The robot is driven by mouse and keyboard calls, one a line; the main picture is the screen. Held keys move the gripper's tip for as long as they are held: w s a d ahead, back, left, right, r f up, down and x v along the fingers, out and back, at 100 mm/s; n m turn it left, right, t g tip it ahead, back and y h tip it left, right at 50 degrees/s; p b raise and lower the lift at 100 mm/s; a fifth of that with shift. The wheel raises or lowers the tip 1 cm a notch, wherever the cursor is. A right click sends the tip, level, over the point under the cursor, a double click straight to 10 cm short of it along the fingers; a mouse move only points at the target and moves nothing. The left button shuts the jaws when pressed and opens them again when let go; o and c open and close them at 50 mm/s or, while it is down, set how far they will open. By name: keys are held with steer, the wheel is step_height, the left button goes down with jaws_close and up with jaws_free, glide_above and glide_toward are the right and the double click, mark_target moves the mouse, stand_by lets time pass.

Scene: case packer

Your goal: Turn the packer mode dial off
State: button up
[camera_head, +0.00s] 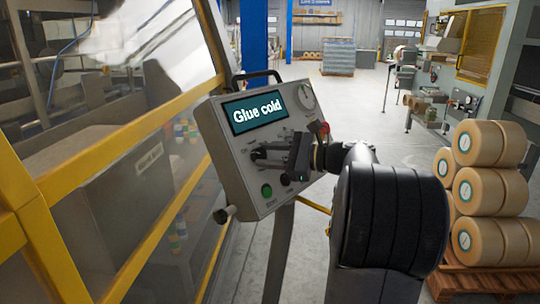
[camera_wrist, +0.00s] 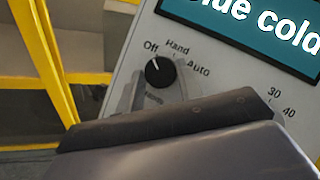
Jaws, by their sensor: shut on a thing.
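The mode dial (camera_wrist: 160,72) is a round black knob on the grey control panel (camera_head: 228,165). In the wrist view the labels "Off", "Hand" and "Auto" arc above it. Its white pointer mark is tilted up and slightly left, towards "Off". My gripper (camera_wrist: 161,84) is shut on the dial, with one finger on its left side and one on its right. The small label under the dial is partly covered by my gripper.
The panel's screen (camera_head: 258,109) reads "Glue cold". A gauge (camera_head: 307,96), a red control (camera_head: 324,128) and a green button (camera_head: 267,190) sit near my gripper. A yellow guard frame (camera_head: 130,130) stands left; stacked tape rolls (camera_head: 490,190) stand right.

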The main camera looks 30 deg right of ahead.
stand_by(0.3)
steer(key=o, duration=1)
steer(key=b+v, duration=0.1)
steer(key=v, duration=0.9)
steer(key=shift+s+d+b, duration=0.25)
steer(key=shift+s+b, duration=0.1)
steer(key=p+x, duration=0.2)
steer(key=x, duration=0.9)
steer(key=shift+m, duration=0.3)
